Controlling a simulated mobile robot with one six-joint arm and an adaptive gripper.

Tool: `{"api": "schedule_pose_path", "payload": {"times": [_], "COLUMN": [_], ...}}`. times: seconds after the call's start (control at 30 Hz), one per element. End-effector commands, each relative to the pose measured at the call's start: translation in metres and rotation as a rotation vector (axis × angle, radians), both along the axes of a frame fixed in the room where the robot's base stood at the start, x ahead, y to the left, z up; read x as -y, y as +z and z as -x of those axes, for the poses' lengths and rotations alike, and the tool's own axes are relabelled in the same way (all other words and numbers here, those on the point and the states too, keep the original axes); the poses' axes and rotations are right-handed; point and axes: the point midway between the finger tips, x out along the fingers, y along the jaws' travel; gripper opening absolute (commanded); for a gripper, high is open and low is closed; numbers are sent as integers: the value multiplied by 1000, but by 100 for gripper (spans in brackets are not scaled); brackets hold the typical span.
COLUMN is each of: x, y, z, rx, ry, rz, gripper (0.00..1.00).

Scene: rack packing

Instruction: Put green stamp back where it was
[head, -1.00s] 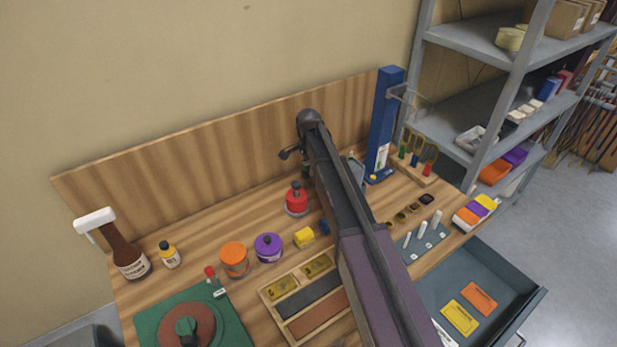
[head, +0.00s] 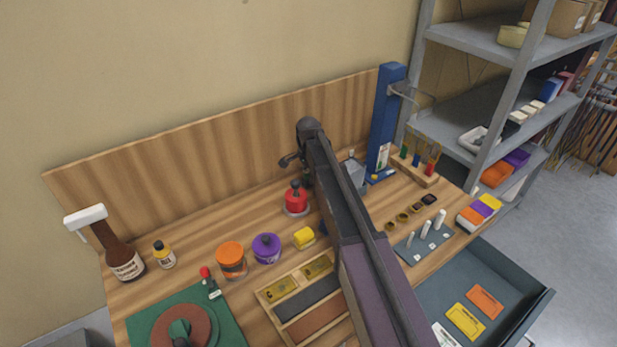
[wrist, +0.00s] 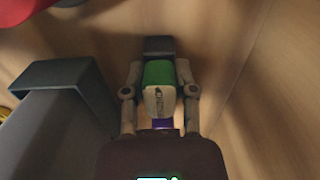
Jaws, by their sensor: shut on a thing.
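The green stamp (wrist: 159,72) shows in the middle of the wrist view, a green block with a pale face bearing a dark mark. My gripper (wrist: 158,80) is shut on it, one finger on each side. A dark grey block shows just beyond the stamp, and a small purple patch shows on its near side. I cannot tell whether the stamp touches the wood surface. In the head view my arm covers most of the gripper, and I cannot make out the stamp there.
A grey metal holder (wrist: 60,95) stands close left of my gripper in the wrist view. A red pot (head: 296,201), purple pot (head: 266,248) and orange pot (head: 231,260) stand on the bench. A blue post (head: 385,120) stands at the back. An open drawer (head: 500,276) is at right.

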Motion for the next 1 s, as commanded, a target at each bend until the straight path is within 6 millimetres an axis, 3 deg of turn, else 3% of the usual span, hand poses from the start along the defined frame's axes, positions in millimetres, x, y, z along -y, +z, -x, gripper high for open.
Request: {"api": "schedule_pose_path", "payload": {"times": [0.17, 0.2, 0.3, 1.0], "x": [0, 0, 0, -1], "y": [-4, -4, -3, 6], "z": [0, 0, 0, 0], "rx": [0, 0, 0, 0], "ry": [0, 0, 0, 1], "rz": [0, 0, 0, 0], "gripper": [6, 39, 69, 71]}}
